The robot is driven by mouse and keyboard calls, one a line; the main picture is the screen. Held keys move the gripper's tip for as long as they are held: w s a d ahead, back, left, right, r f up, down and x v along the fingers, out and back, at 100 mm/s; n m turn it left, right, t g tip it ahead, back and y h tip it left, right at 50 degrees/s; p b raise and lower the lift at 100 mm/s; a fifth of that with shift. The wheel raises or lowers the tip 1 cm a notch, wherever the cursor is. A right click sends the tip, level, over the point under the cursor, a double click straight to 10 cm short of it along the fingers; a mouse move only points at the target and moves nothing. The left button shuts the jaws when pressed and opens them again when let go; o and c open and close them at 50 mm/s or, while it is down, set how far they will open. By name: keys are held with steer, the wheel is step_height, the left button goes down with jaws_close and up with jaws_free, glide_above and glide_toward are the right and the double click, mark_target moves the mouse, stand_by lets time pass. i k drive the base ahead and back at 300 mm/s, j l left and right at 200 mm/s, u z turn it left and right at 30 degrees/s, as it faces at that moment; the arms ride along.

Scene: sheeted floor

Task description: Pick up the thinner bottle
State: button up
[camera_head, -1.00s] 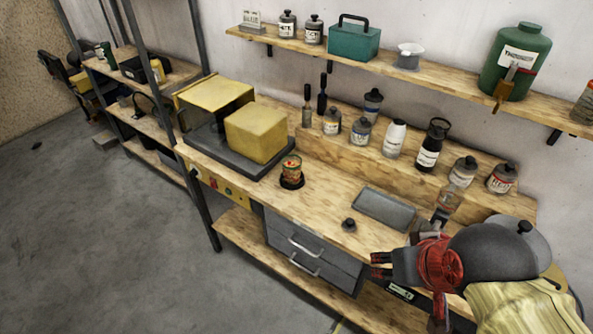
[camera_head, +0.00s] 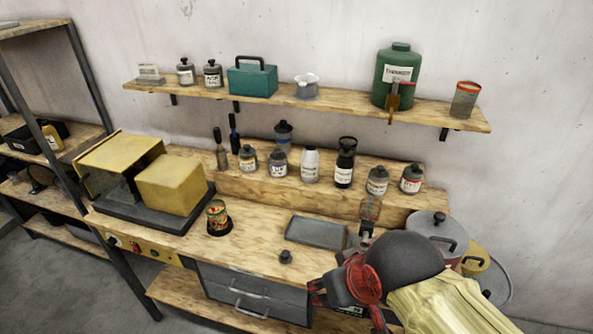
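A large green jug-shaped bottle (camera_head: 384,88) stands upright on the wall shelf in the head view. Its white label appears to read thinner, though the print is small. A small brush-like tool hangs in front of its lower part. My gripper (camera_head: 314,292) is at the lower middle, in front of the workbench. It is well below the bottle and to its left, far from touching it. Its two red-tipped fingers look apart with nothing between them.
The wall shelf (camera_head: 215,97) also holds jars, a teal box (camera_head: 252,80), a white cup (camera_head: 307,90) and a can (camera_head: 465,100). Several smaller bottles stand on the bench riser (camera_head: 240,183). A grey tray (camera_head: 316,232) and a food can (camera_head: 217,215) are on the bench.

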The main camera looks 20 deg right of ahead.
mark_target(310, 157)
steer(key=i+j+z, duration=0.3)
steer(key=j+z, duration=0.3)
steer(key=i+j+z, duration=0.3)
steer(key=j, duration=0.2)
steer(key=j+z, duration=0.3)
steer(key=k+j, duration=0.05)
steer(key=j, duration=0.05)
